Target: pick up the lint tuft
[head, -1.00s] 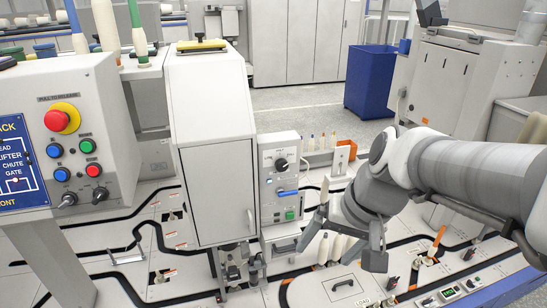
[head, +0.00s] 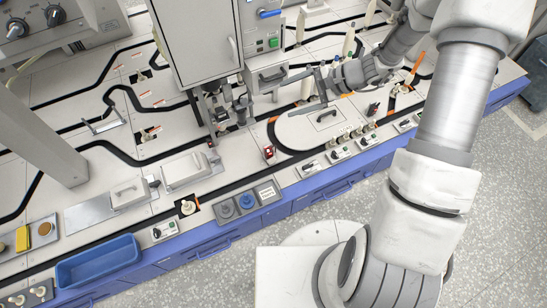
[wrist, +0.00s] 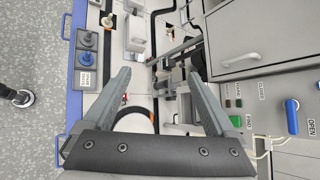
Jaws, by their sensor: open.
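I cannot make out a lint tuft in either current view; it may be too small or hidden. My gripper (head: 276,101) is at the front of the tall grey cabinet (head: 195,40), above the machine's worktop, in the head view. In the wrist view my gripper (wrist: 160,75) has its two fingers wide apart with nothing held between them. Beyond and between the fingertips are the pale worktop, part of a black track and a dark grey mechanism (wrist: 172,80) below the cabinet.
A control panel with a blue handle (wrist: 291,117) lies right of my gripper. Pale bobbins (head: 348,42) stand behind it. A blue tray (head: 98,262) and a yellow block (head: 22,239) lie at the lower left. Covers and knobs line the worktop's front edge. Floor is open in front.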

